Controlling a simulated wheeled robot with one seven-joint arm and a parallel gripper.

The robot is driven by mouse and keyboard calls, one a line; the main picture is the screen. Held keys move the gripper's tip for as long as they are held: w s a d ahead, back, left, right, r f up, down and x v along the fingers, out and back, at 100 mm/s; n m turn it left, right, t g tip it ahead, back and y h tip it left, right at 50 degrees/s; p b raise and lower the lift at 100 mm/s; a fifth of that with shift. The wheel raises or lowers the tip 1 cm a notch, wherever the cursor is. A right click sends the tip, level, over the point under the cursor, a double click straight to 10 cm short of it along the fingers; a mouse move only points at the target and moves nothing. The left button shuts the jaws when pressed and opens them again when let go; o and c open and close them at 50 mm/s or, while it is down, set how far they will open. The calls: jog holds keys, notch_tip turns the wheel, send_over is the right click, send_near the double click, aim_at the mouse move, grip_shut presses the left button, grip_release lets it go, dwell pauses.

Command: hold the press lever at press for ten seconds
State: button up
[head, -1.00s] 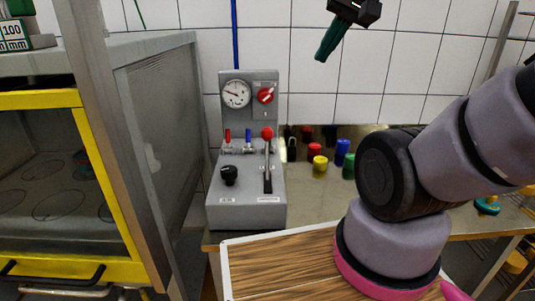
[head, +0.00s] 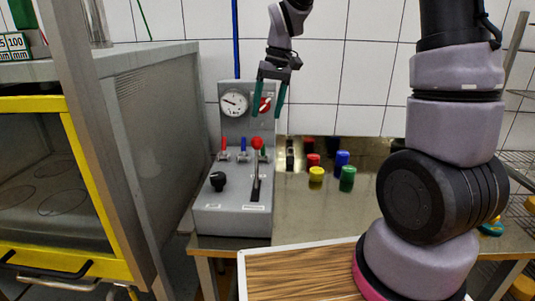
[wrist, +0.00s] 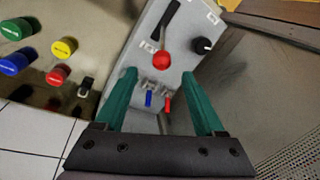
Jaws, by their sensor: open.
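The press lever (head: 257,165) stands up from the sloped front of a grey press box (head: 232,218) and has a red ball knob. The knob also shows in the wrist view (wrist: 161,59). My gripper (head: 266,112) is open and empty, with its green fingers pointing down. It is in front of the upper back panel, above the lever knob and apart from it. In the wrist view my gripper (wrist: 165,75) has its fingers spread, with the knob between and beyond their tips. The lettering on the box's labels is too small to read.
On the box are a gauge (head: 234,103), a red dial (head: 265,104) partly behind my gripper, a black knob (head: 218,180) and small red and blue valves. Several coloured cylinders, including a yellow one (head: 316,174), stand right of it. A yellow-framed cabinet (head: 95,190) stands left.

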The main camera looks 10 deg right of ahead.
aim_at(258, 146)
jog(key=f, duration=0.1)
jog(key=a+f, duration=0.1)
jog(key=f, duration=0.1)
jog(key=shift+w+a+f+n+g, duration=0.15)
jog(key=shift+w+n+g, duration=0.2)
jog(key=shift+n+g, duration=0.05)
jog(key=x, duration=1)
jog(key=shift+f, duration=0.25)
grip_shut()
dwell(0.6)
